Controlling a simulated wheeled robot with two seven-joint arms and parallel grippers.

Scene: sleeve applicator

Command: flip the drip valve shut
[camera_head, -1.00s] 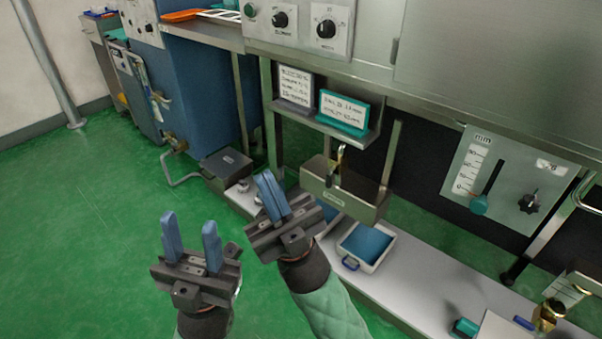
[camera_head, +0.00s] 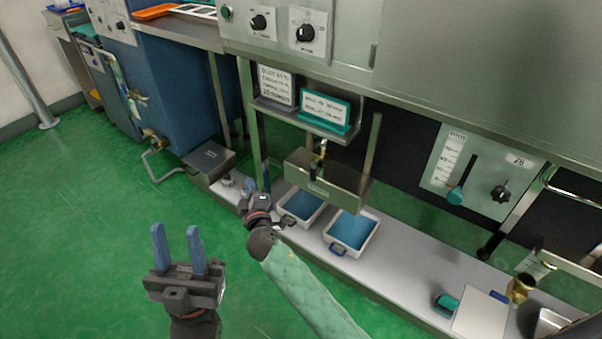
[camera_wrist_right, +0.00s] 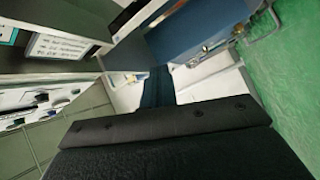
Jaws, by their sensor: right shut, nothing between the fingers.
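A brass fitting with a black handle (camera_head: 316,168) stands at a steel box (camera_head: 330,187) under the signs. Another brass fitting (camera_head: 519,288) is at the lower right, and a brass valve (camera_head: 150,136) is on the blue tank at left. I cannot tell which is the drip valve, or how any handle is set. My right gripper (camera_head: 258,182) is shut and empty, near the left end of the low shelf, left of the steel box. Its blue fingers (camera_wrist_right: 156,88) are together in the right wrist view. My left gripper (camera_head: 177,232) is open and empty over the green floor.
White trays with blue insides (camera_head: 339,249) sit on the low shelf (camera_head: 400,275). A dark box (camera_head: 208,160) lies at the shelf's left end. Posts and a sign ledge (camera_head: 305,122) stand above.

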